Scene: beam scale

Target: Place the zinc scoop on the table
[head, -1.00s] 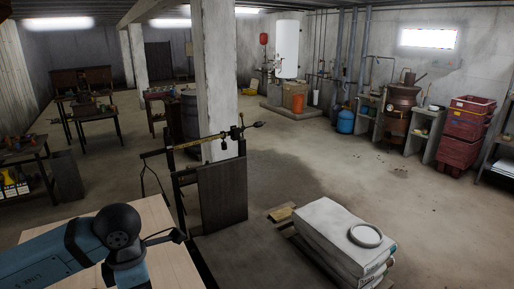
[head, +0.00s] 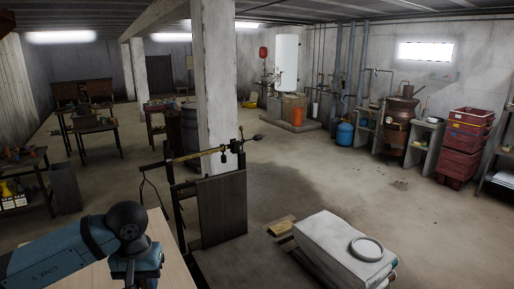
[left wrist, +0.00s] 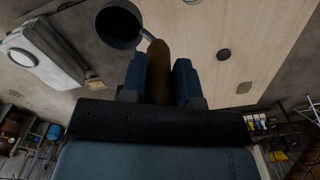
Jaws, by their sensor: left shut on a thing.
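The zinc scoop shows in the left wrist view as a dark grey round bowl (left wrist: 118,25) with a brown handle (left wrist: 158,72). My left gripper (left wrist: 161,78) is shut on that handle, one blue finger on each side. The pale wooden table (left wrist: 235,35) lies beyond the scoop; I cannot tell whether the scoop touches it. In the head view the table (head: 163,228) is at the bottom left, partly behind my left arm. The scoop and left fingers are not visible there. My right gripper is in neither view.
A beam scale (head: 205,153) on a dark frame stands just beyond the table. White sacks (head: 335,250) with a pale ring (head: 367,248) lie at the lower right. A small dark disc (left wrist: 223,54) and a brown object (left wrist: 244,85) show on the table.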

